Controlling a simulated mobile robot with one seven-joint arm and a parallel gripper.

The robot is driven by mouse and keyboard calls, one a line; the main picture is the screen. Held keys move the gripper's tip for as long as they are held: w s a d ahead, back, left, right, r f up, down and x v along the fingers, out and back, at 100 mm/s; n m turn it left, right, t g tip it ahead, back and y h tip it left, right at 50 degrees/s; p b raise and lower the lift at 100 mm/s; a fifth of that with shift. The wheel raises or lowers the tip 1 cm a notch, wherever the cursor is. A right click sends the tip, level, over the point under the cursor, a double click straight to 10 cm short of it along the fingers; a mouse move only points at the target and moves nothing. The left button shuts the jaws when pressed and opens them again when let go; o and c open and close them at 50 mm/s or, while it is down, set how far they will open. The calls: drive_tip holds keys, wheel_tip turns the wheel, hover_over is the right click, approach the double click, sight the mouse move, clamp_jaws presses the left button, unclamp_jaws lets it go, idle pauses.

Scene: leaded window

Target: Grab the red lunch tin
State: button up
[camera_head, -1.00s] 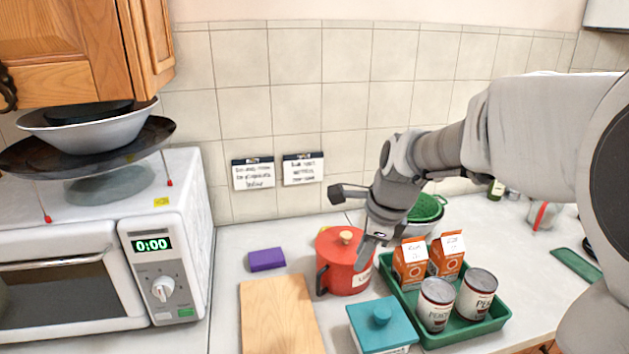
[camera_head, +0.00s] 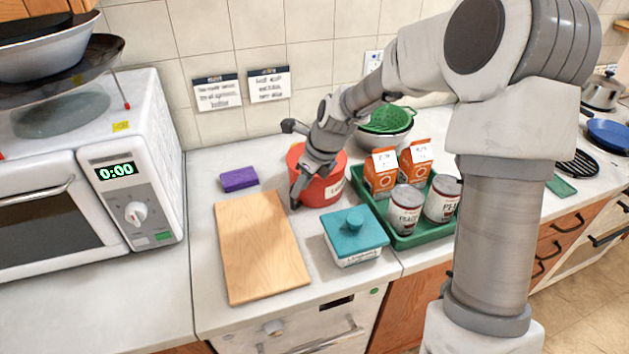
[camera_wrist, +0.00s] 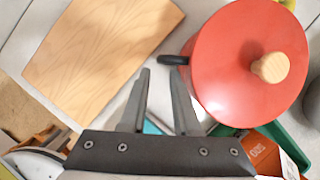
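The red lunch tin (camera_head: 320,192) stands upright on the counter, partly hidden behind my gripper in the head view. The handle lies just beyond the right fingertip, not between the fingers as far as I can see. In the head view my gripper (camera_head: 299,196) points down at the tin's front left side.
A wooden board (camera_head: 260,250) lies left of the tin. A teal-lidded box (camera_head: 355,238) stands in front. A green tray (camera_head: 418,234) with cartons and cans is close on the right. A purple block (camera_head: 239,179) and a microwave (camera_head: 105,165) are to the left.

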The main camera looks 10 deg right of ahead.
drive_tip(key=x, duration=0.6)
drive_tip(key=shift+w+f, duration=0.1)
drive_tip(key=shift+f, duration=0.1)
clamp_jaws()
drive_tip(key=shift+r, duration=0.1)
idle(1.2)
